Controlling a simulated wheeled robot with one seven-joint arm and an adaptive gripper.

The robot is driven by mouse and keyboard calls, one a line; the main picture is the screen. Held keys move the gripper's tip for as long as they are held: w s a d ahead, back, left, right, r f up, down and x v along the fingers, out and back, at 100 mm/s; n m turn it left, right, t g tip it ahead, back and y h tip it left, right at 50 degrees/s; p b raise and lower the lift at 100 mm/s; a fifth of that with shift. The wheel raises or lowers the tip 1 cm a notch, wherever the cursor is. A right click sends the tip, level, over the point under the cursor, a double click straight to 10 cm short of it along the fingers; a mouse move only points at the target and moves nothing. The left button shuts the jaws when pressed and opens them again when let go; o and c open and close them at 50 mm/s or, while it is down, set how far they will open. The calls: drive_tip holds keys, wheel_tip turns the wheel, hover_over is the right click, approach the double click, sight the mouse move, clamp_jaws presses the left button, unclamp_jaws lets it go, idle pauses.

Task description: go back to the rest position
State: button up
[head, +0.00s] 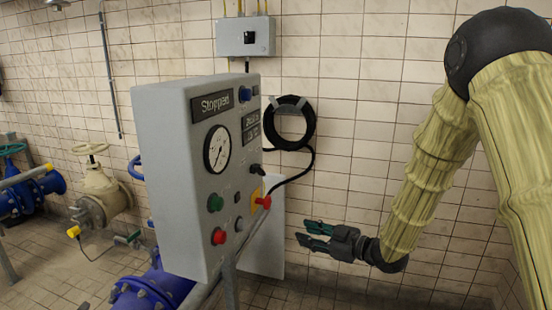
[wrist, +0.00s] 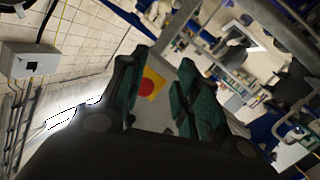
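My gripper (head: 308,236) is in the head view, right of the grey control panel (head: 168,180), with its fingers pointing left. Clear air shows between its two green-padded fingers, so it is open and empty. In the wrist view the gripper (wrist: 155,95) also shows its fingers apart. A red button on a yellow plate (wrist: 152,86) appears between them, beyond the fingertips. In the head view that red button (head: 264,202) sits on the panel's right edge, apart from my gripper. The panel's label reads "Stopped".
A coiled black hose (head: 290,122) hangs on the tiled wall below a grey wall box (head: 245,37). A pale valve (head: 100,190) and blue pipes (head: 150,290) stand left of and below the panel. Floor shows at lower right.

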drive_tip(key=s+d+f+m+g+h, duration=0.1)
drive_tip(key=s+d+f+m+h, duration=0.3)
drive_tip(key=f, duration=0.6)
drive_tip(key=s+f+m+g+h, duration=0.1)
drive_tip(key=s+f+m, duration=0.1)
drive_tip(key=s+f, duration=0.65)
drive_tip(key=s+d+f+m+h, duration=0.2)
drive_tip(key=s+f+m+h, duration=0.15)
drive_tip(key=f, duration=0.75)
drive_tip(key=s+d+f+m+g+h, duration=0.1)
drive_tip(key=s+f, duration=0.3)
drive_tip(key=s, duration=0.6)
drive_tip(key=s+d+f+m+g+h, duration=0.2)
drive_tip(key=s+d+f+g, duration=0.1)
drive_tip(key=s, duration=0.7)
drive_tip(key=s+d+f+m+g+h, duration=0.1)
drive_tip(key=s+f+g, duration=0.3)
drive_tip(key=s, duration=0.7)
wheel_tip(320, 180, down, 2)
drive_tip(key=shift+d+m, duration=0.7)
drive_tip(key=shift+m, duration=0.05)
